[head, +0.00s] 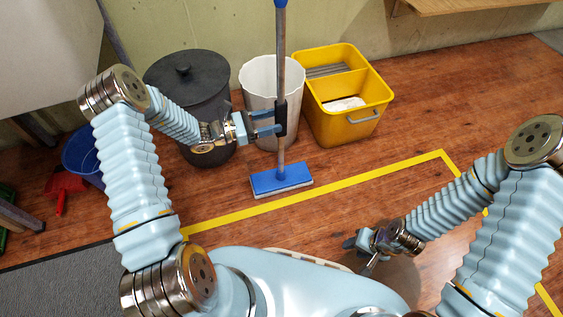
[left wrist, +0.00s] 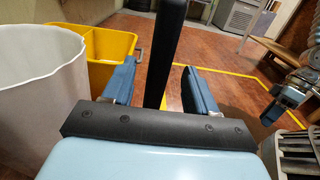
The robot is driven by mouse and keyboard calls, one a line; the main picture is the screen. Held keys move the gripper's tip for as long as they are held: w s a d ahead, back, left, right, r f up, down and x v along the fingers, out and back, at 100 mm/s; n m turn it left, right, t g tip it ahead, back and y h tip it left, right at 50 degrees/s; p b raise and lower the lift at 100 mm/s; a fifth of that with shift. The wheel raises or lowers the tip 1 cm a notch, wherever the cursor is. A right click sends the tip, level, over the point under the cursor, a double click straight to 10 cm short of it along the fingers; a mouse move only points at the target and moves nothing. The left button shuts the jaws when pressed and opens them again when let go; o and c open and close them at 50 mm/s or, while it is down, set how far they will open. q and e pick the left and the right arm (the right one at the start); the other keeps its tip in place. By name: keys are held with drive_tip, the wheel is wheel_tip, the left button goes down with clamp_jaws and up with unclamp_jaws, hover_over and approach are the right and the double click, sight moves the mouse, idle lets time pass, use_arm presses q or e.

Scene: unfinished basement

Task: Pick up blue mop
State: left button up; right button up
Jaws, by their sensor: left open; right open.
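The blue mop (head: 281,179) stands upright on the wood floor, its flat blue head down and its grey pole (head: 281,60) rising past the top edge. The pole has a black section partway up. My left gripper (head: 270,122) is open at that black section. In the left wrist view the black pole section (left wrist: 164,55) stands between the two blue fingers of the left gripper (left wrist: 160,88), with no clear contact. The mop head is hidden in that view. My right gripper (head: 359,253) is open and empty, low near my base.
A white bin (head: 258,82) stands just behind the pole. A yellow bucket (head: 345,120) is to its right and a dark lidded bin (head: 190,75) to its left. A blue bucket (head: 82,155) and red dustpan (head: 62,184) lie far left. Floor right of the mop is clear.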

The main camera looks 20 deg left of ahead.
sight(287, 116)
use_arm(q)
drive_tip(key=x, duration=0.5)
drive_tip(key=shift+w+d+r, duration=0.15)
drive_tip(key=shift+w+d, duration=0.05)
drive_tip(key=shift+d, duration=0.05)
clamp_jaws()
